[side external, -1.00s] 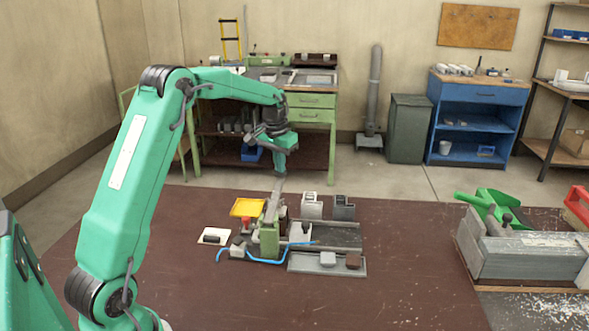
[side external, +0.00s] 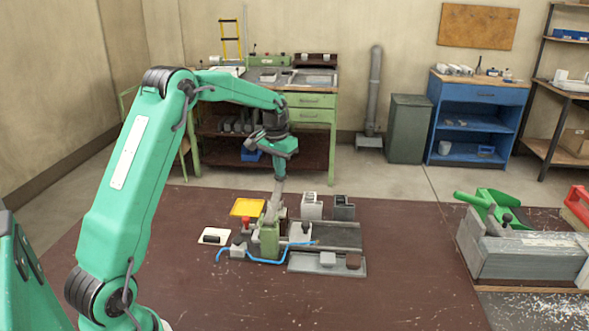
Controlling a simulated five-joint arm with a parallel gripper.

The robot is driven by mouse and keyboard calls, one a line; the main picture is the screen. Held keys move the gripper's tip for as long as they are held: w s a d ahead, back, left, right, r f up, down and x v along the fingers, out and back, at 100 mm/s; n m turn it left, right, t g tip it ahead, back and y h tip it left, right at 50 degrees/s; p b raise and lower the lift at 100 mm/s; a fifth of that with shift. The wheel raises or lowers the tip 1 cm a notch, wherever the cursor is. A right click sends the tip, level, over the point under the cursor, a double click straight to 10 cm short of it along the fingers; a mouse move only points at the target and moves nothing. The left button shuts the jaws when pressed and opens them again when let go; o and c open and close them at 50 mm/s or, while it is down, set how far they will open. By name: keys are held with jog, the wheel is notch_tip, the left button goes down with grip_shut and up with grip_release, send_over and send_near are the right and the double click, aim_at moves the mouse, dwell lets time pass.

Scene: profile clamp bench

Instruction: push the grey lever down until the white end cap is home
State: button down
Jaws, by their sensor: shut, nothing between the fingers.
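The green clamp (side external: 269,240) stands on the bench-top fixture at the centre of the brown surface. Its grey lever (side external: 272,212) rises from the top, leaning slightly to the right. My gripper (side external: 279,180) is shut and empty, pointing down at the lever's upper end. It looks in contact with the lever or just above it; I cannot tell which. A pale block (side external: 300,233) sits right of the clamp and may be the white end cap. It is too small to tell how it is seated.
A yellow tray (side external: 247,207), a white plate with a dark piece (side external: 213,236) and a blue hose (side external: 238,256) lie around the clamp. Two upright grey blocks (side external: 312,207) stand behind. A large grey vise (side external: 520,255) is far right.

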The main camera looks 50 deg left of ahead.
jog(key=shift+r, duration=0.15)
notch_tip(320, 180, up, 8)
jog(key=shift+r, duration=0.15)
dwell(1.5)
jog(key=shift+d+r, duration=0.1)
